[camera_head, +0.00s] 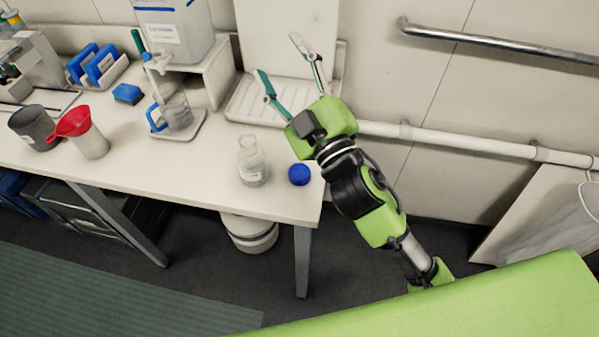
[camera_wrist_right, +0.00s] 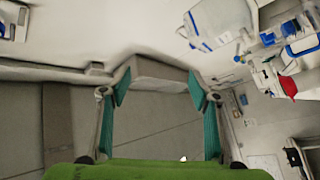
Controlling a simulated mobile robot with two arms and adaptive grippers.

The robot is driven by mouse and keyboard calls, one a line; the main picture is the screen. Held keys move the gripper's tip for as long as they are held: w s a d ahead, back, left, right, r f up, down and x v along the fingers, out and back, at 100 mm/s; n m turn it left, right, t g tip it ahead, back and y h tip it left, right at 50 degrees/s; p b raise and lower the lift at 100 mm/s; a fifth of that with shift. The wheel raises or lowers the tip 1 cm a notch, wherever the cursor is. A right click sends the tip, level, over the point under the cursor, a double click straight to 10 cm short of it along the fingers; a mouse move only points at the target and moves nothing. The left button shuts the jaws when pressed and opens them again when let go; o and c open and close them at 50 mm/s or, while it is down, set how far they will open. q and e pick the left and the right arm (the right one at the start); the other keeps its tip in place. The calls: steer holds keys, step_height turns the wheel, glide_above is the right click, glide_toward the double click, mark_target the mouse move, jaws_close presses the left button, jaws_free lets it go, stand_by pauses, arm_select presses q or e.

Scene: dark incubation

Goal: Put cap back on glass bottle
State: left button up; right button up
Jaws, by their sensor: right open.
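The glass bottle (camera_head: 252,163) is clear, stands upright on the white bench near its front right part, and shows no cap on its neck. The blue cap (camera_head: 299,174) lies on the bench just right of the bottle, close to the bench's right end. My right gripper (camera_head: 280,62) is open and empty, raised behind and above the cap, over the white tray area. Its teal fingers also show spread wide in the right wrist view (camera_wrist_right: 160,90), with nothing between them. My left gripper is in neither view.
A white drying tray (camera_head: 240,108) stands at the back right. A glass beaker (camera_head: 177,108), a red funnel (camera_head: 73,121) in a container, a grey cup (camera_head: 30,125) and blue racks (camera_head: 97,62) stand to the left. The bench front around the bottle is clear. A rail (camera_head: 480,45) runs along the wall.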

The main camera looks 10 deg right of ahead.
steer(key=s+a+r+n+g+y, duration=0.2)
steer(key=s+a+r+n+y, duration=0.1)
steer(key=a+r+n+y, duration=0.55)
steer(key=s+a+n+g+y, duration=0.7)
steer(key=a+n+g, duration=0.2)
steer(key=n+g, duration=0.55)
steer(key=s+a+f+n+g+h, duration=0.3)
steer(key=s+f+n+g, duration=0.15)
steer(key=f+n, duration=0.3)
steer(key=w+d+f+n+h, duration=0.2)
steer(key=d+f+h, duration=0.2)
steer(key=f+h, duration=0.15)
steer(key=w+d+f+n+h, duration=0.2)
steer(key=d+f+n+h, duration=0.15)
steer(key=f, duration=0.35)
steer(key=w+d+f+h, duration=0.1)
steer(key=w+d+h, duration=0.2)
steer(key=d, duration=0.5)
steer(key=w+d+f+m+t+h, duration=0.1)
steer(key=w+d+h, duration=0.3)
steer(key=d, duration=0.5)
steer(key=shift+w+d+m+h, duration=0.15)
steer(key=shift+m+h, duration=0.15)
steer(key=shift+h, duration=0.55)
